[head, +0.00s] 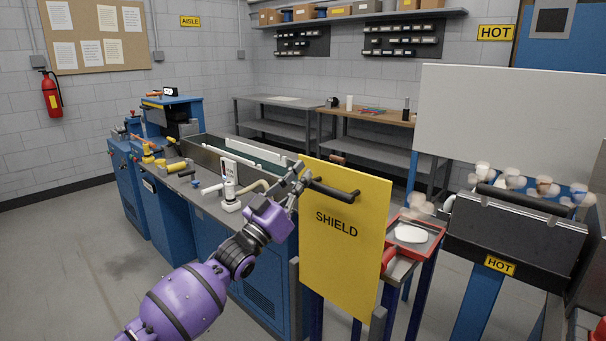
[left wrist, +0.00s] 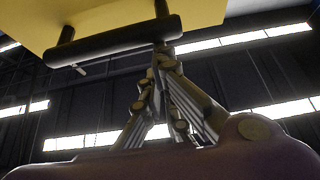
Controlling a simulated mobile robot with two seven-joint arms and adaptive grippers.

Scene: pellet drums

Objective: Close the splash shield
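The splash shield (head: 342,245) is an upright yellow panel marked SHIELD, standing at the right end of the blue machine. Its black bar handle (head: 335,190) sticks out near the top. My left gripper (head: 300,180) is at the left end of this handle. In the left wrist view, the handle (left wrist: 115,40) crosses below the yellow shield (left wrist: 100,14), and my left gripper (left wrist: 161,52) has its fingertips together by the handle's right end. I see nothing held between them, and cannot tell whether they touch the bar. My right gripper is not in view.
The blue machine (head: 240,262) with an open trough stands behind my left arm. A red tray (head: 405,262) on a stand is right of the shield, beside a dark bin (head: 515,238) marked HOT. Benches (head: 368,122) line the back wall. Floor at left is clear.

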